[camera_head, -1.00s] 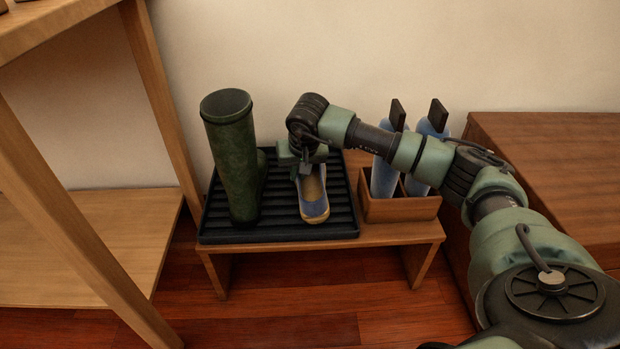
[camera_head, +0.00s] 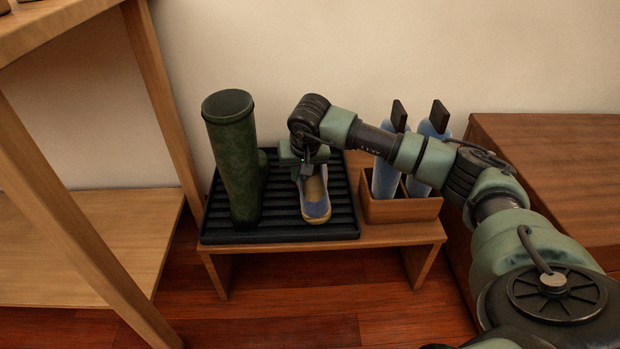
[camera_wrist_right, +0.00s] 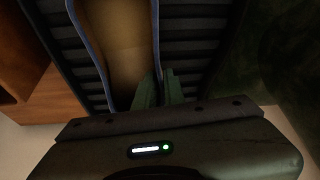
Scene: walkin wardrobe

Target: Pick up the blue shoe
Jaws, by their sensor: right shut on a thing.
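The blue shoe (camera_head: 315,203), with a tan insole and sole edge, lies on the black ridged tray (camera_head: 281,232), its toe toward me. My right gripper (camera_head: 307,169) is at the shoe's far end, and my wrist hides part of it. In the right wrist view the shoe's tan inside (camera_wrist_right: 117,45) and blue rims fill the upper middle. The right gripper's green fingers (camera_wrist_right: 159,88) are shut on the shoe's side wall in that view. The shoe still appears to rest on the tray. My left gripper is not in view.
A tall green boot (camera_head: 235,160) stands on the tray, left of the shoe. A wooden box (camera_head: 400,209) with two blue items stands to the right on the low bench (camera_head: 390,232). A wooden shelf (camera_head: 90,250) is at left, a wooden cabinet (camera_head: 560,160) at right.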

